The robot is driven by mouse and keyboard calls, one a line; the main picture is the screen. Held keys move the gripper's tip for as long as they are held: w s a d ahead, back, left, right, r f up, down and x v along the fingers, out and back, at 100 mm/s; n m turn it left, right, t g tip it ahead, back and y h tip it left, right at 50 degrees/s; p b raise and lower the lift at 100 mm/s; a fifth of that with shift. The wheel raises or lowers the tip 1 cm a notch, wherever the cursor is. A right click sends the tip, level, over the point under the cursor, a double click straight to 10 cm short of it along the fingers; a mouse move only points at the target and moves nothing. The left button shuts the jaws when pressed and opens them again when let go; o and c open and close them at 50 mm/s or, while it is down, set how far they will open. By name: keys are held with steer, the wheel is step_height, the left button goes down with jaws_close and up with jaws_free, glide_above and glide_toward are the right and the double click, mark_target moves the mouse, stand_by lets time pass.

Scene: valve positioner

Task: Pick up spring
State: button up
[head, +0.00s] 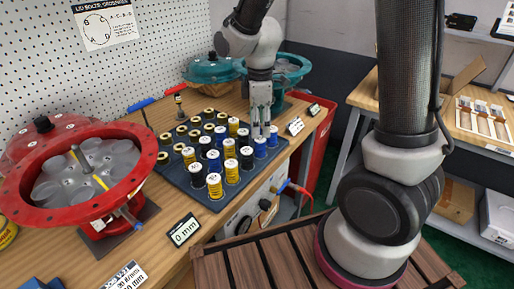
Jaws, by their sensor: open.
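Several coil springs stand upright in rows on a dark tray (212,206) on the workbench. They are yellow, black and blue with pale tops; a yellow spring (231,172) stands near the front, a black spring (247,158) beside it and a blue spring (260,147) towards the right edge. My gripper (262,126) points down over the right back part of the tray, just above or beside the blue springs. It is open, and I see nothing held in it. I cannot tell whether its fingers surround a spring.
A red open actuator housing (150,166) stands at the left, and teal housings (214,68) stand behind the tray. Small label cards (185,230) stand at the bench's front. A pegboard wall (170,40) closes the back. A slatted wooden crate (250,265) lies below in front.

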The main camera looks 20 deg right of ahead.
mark_target(260, 139)
steer(key=shift+f, duration=0.15)
steer(key=shift+f+n, duration=0.3)
steer(key=shift+f, duration=0.05)
steer(key=f, duration=0.6)
steer(key=shift+w+d+f, duration=0.2)
steer(key=shift+w+f, duration=0.2)
steer(key=c, duration=1.2)
